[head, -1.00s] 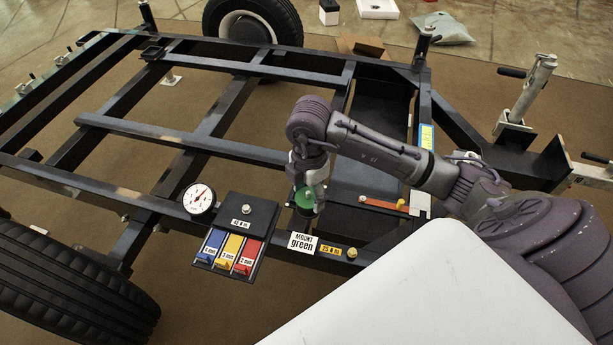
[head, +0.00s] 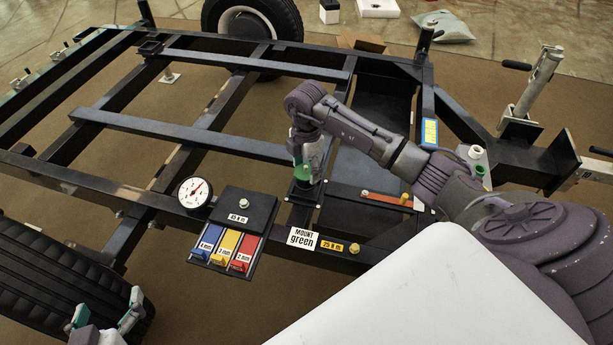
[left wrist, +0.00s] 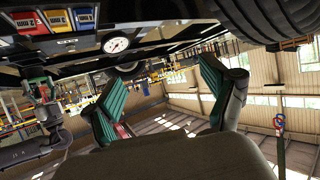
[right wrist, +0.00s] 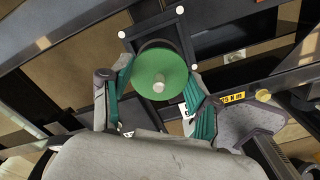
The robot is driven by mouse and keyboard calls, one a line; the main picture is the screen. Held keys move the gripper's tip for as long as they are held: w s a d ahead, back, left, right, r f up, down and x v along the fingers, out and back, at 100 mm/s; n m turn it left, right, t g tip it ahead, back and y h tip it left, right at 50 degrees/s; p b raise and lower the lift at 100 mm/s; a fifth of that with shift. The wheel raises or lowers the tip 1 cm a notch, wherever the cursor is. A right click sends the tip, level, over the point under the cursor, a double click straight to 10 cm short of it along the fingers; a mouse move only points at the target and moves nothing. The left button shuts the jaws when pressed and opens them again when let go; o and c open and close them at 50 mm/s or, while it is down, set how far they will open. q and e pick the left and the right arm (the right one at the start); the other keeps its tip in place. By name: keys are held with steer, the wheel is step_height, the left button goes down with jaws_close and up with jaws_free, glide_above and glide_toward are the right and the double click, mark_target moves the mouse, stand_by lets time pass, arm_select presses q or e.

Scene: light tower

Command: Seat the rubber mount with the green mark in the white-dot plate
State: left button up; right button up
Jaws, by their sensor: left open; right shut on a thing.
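My right gripper (head: 304,174) is shut on the rubber mount (right wrist: 160,72), a dark body with a green disc top and a pale central stud. The mount's green (head: 302,173) shows between the fingers in the head view. The mount is over the dark square plate (right wrist: 150,23), which has white dots at its corners; the plate (head: 304,194) also shows just under the gripper in the head view. I cannot tell whether mount and plate touch. My left gripper (head: 105,318) is open and empty at the lower left, near the tyre.
A sign reading "MOUNT green" (head: 302,238) and a yellow 25 N m label (head: 332,245) lie on the dark frame. Left of them are a dial gauge (head: 195,192) and a board with blue, yellow and red pieces (head: 228,247). A black tyre (head: 60,290) stands at lower left.

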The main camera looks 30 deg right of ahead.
mark_target(306, 171)
step_height(306, 171, down, 3)
steer(key=shift+b, duration=0.45)
arm_select(q)
steer(key=r+t, duration=0.1)
steer(key=w+r+t, duration=0.1)
steer(key=r, duration=0.1)
steer(key=w+d+r+t+h, duration=0.1)
steer(key=shift+d+r, duration=0.1)
steer(key=shift+r, duration=0.05)
arm_select(e)
steer(key=shift+f, duration=0.15)
steer(key=o, duration=1.3)
arm_select(q)
steer(key=shift+r, duration=0.1)
arm_select(e)
steer(key=shift+o, duration=0.2)
